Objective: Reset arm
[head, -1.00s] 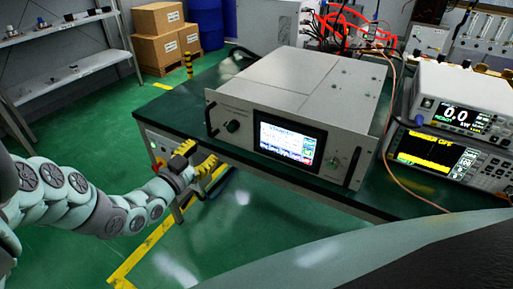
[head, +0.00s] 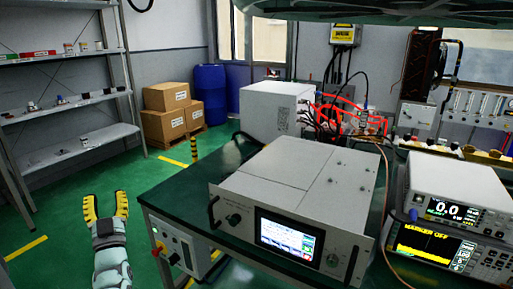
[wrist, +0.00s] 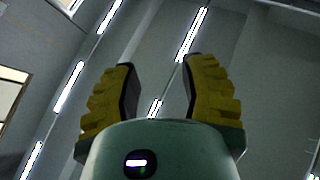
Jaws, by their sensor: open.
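My gripper (head: 106,204) is at the lower left of the head view, pointing up, left of the table and clear of it. Its two yellow-and-black fingers stand apart with nothing between them. In the wrist view my gripper (wrist: 158,92) is also open and empty, against the ceiling and its light strips. The generator (head: 290,208), a grey box with a lit screen (head: 287,238) and a knob on its front, sits on the dark green table (head: 178,196).
Shelves (head: 66,115) stand at the left wall. Cardboard boxes (head: 168,113) and a blue barrel (head: 211,95) are behind. Stacked instruments (head: 450,220) sit on the table's right. A control panel with a red button (head: 158,250) is on the table's side. Green floor is free around my gripper.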

